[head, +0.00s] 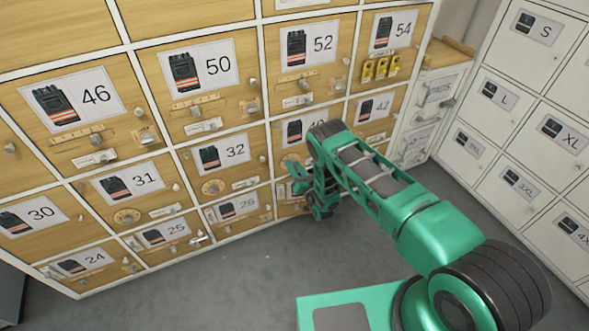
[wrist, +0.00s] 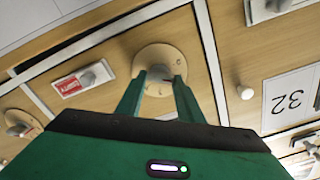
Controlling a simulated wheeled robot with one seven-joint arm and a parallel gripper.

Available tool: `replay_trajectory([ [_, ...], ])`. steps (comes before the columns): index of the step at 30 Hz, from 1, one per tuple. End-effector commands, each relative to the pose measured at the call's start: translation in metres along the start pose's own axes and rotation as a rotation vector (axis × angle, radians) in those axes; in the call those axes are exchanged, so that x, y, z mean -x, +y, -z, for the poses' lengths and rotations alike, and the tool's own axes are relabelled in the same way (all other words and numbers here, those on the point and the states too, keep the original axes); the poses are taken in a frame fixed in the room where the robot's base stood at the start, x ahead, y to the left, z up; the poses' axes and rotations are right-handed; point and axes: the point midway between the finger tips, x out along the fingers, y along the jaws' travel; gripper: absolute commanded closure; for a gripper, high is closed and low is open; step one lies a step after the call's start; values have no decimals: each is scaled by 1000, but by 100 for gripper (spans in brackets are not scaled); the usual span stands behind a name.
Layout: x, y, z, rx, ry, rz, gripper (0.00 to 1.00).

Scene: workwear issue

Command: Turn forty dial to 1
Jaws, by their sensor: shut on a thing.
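The forty dial (wrist: 148,57) is a round tan disc on a wooden locker door in the wrist view, with a grey knob (wrist: 158,88) at its middle. My gripper (wrist: 159,78) has one finger on each side of the knob and is shut on it. A small red mark shows beside the knob; I cannot read the dial's setting. In the head view, the forty door's label (head: 303,128) is partly covered by my arm, and my gripper (head: 299,180) is low in front of that locker column.
The neighbouring door with label 32 (wrist: 289,100) appears upside down in the wrist view, with a round pale knob (wrist: 246,92) near it. Grey floor (head: 200,285) is clear before the lockers; white lockers (head: 507,100) stand right.

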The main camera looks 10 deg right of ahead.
Motion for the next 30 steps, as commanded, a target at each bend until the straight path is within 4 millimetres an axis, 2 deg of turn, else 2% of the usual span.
replay_trajectory([
  [8,1,4,2,4,1,-3,89],
  [9,1,4,2,4,1,-4,64],
  [11,1,4,2,4,1,-4,50],
  [12,1,3,2,4,1,-3,48],
  [23,5,2,0,3,0,-2,48],
  [26,17,2,0,3,-2,-2,48],
  [30,42,3,-1,3,-4,-4,48],
])
